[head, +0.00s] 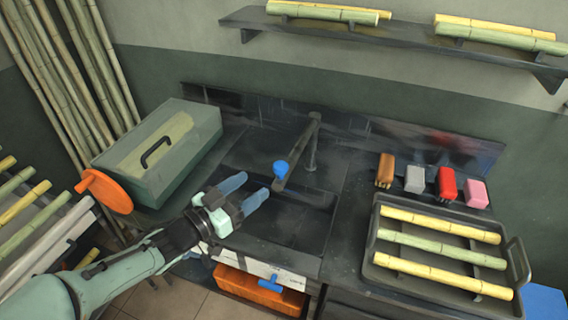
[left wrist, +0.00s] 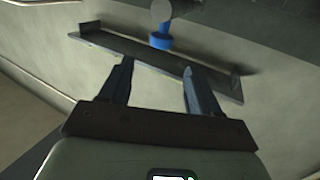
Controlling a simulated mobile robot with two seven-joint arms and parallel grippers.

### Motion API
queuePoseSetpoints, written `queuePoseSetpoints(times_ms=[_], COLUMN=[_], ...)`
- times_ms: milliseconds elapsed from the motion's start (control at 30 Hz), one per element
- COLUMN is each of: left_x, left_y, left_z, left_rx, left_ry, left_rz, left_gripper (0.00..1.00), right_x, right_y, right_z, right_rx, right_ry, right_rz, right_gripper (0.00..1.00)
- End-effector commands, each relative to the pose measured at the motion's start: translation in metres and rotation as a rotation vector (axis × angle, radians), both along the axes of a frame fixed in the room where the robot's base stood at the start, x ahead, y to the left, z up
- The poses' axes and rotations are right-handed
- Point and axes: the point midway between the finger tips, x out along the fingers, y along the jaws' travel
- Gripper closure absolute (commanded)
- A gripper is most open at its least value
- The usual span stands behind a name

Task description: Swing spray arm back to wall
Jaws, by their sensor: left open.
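The spray arm (head: 297,152) is a dark grey bar on a short upright post at the back of the sink (head: 285,225). It points forward and left over the basin, away from the wall. Its blue spray head (head: 281,169) is at the near end, and a blue head also shows in the left wrist view (left wrist: 160,41). My left gripper (head: 257,184) is open and empty, its blue fingers pointing at the spray head from the front left. The fingers look apart from it. In the left wrist view the gripper (left wrist: 158,64) has the blue head beyond its fingertips.
A green box (head: 190,150) with a black handle stands left of the sink. Right of it are several small coloured blocks (head: 446,183) and a dark tray (head: 372,262) of cane pieces. A cane shelf (head: 400,45) hangs above. An orange disc (head: 105,192) is at left.

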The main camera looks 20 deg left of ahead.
Motion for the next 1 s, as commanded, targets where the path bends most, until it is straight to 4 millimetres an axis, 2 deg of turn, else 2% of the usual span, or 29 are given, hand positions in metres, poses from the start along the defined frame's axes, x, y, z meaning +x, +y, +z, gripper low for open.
queuePoseSetpoints(times_ms=[200,433,633,933,1000], left_x=[0.046,0.083,0.097,0.098,0.098], left_y=[-0.017,-0.031,-0.036,-0.037,-0.036], left_z=[-0.001,0.000,-0.001,0.000,0.000], left_rx=[-0.001,-0.001,-0.001,-0.001,-0.001], left_ry=[0.003,0.001,0.003,0.001,0.001], left_rz=[-0.002,-0.001,0.001,0.002,0.002], left_gripper=[0.38,0.38,0.38,0.38,0.60], right_x=[0.000,0.001,0.001,0.001,0.001], right_y=[0.000,0.000,0.000,0.000,0.000], right_z=[0.001,0.003,0.004,0.004,0.004], right_rx=[0.000,0.000,0.000,0.000,0.000], right_ry=[0.000,-0.001,-0.001,-0.001,-0.001], right_rz=[0.000,0.000,0.001,0.001,0.001], right_gripper=[0.53,0.53,0.53,0.53,0.53])
